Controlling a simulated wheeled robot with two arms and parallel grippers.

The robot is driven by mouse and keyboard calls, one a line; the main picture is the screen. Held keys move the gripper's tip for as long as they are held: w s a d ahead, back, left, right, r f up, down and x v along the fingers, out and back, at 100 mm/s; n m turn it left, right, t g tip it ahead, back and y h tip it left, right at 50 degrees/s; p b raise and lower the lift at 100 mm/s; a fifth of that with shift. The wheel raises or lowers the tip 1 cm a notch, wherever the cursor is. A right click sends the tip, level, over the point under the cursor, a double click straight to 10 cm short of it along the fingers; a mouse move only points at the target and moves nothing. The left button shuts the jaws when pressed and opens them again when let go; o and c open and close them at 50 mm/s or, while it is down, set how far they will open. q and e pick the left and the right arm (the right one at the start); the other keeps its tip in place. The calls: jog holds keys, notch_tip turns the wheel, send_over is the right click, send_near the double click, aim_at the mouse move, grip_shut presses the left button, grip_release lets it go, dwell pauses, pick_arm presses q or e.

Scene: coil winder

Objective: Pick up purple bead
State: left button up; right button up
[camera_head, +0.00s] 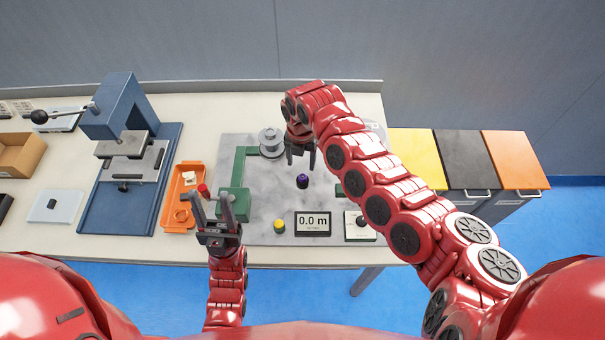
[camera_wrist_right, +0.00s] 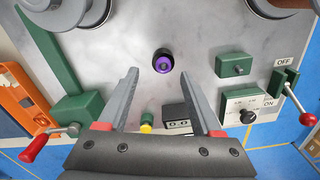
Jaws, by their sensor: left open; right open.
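The purple bead (camera_head: 302,181) stands on the grey base plate (camera_head: 262,188) of the coil winder, with a purple top and a dark lower part. It also shows in the right wrist view (camera_wrist_right: 162,61), beyond and between the fingertips. My right gripper (camera_head: 301,158) is open and empty, above and behind the bead in the head view, apart from it. Its two fingers show in the right wrist view (camera_wrist_right: 160,80). My left gripper (camera_head: 212,205) is open and empty, near the green crank housing (camera_head: 233,202), well left of the bead.
A grey spool (camera_head: 271,142) stands behind the bead. A yellow button (camera_head: 279,226), a display reading 0.0 m (camera_head: 312,222) and a switch box (camera_wrist_right: 249,106) lie in front. An orange tray (camera_head: 182,198) and blue press (camera_head: 126,160) are left.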

aim_at(303, 177)
jog(key=shift+s+d+f+p, duration=0.1)
jog(key=shift+s+f+p, duration=0.15)
jog(key=shift+f+p, duration=0.3)
jog(key=f, duration=0.1)
jog(key=f+p, duration=0.1)
jog(key=f, duration=0.1)
jog(key=shift+s+d+f, duration=0.1)
jog(key=shift+s+f, duration=0.15)
jog(key=shift+s, duration=0.05)
jog(key=shift+w+f, duration=0.1)
jog(key=shift+f, duration=0.35)
grip_shut()
